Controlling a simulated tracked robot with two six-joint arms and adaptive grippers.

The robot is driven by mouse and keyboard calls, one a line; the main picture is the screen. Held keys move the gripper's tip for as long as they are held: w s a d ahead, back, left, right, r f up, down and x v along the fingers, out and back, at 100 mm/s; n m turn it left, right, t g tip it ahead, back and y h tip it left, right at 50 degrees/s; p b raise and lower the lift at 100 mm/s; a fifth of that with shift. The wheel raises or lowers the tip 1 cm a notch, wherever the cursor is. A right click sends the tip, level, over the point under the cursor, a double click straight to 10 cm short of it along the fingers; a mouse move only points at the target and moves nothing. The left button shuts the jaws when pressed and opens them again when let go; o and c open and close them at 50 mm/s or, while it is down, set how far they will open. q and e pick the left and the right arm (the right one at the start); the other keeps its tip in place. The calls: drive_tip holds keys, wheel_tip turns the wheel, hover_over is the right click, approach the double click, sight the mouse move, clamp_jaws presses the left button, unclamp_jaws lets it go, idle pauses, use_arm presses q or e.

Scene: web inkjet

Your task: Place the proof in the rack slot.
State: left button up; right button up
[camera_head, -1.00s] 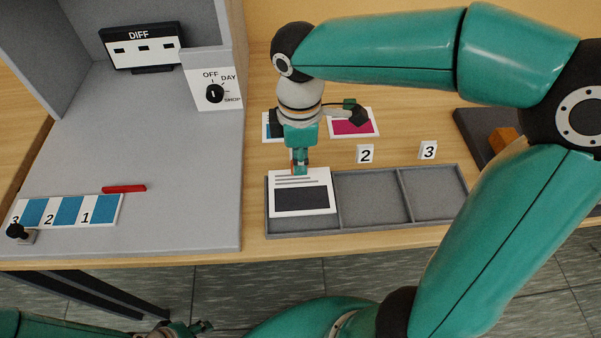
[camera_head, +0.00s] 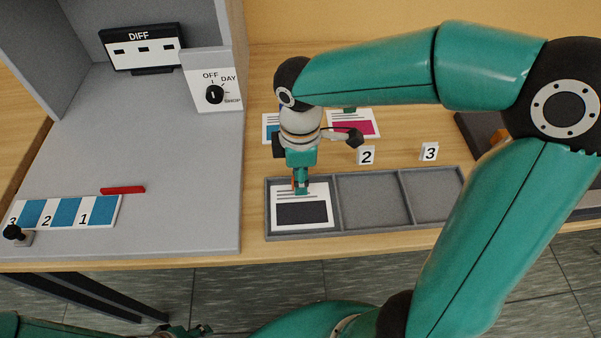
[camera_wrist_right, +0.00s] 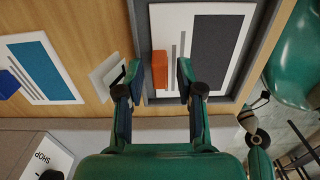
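The proof (camera_head: 315,191) is a white card with grey lines, a dark panel and an orange block. It lies in the left slot of the grey three-slot rack (camera_head: 372,231), apparently flat. In the right wrist view the proof (camera_wrist_right: 181,20) sits inside the rack walls, with the orange block (camera_wrist_right: 160,69) near one edge. My right gripper (camera_head: 301,189) is just above the proof; in the wrist view its fingers (camera_wrist_right: 157,85) stand apart either side of the block, with gaps showing. My left gripper (camera_head: 200,329) shows only partly at the bottom edge.
The middle and right slots are empty, behind them tags 2 (camera_head: 366,155) and 3 (camera_head: 429,151). A cyan card (camera_head: 270,127) and a magenta card (camera_head: 354,122) lie behind the rack. The grey booth (camera_head: 170,160) with its dial is left. My right arm hides part of the right side.

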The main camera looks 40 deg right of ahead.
drive_tip(key=shift+r, duration=0.15)
wheel_tip(320, 180, up, 12)
drive_tip(key=p, duration=0.1)
drive_tip(key=shift+p, duration=0.4)
idle(0.6)
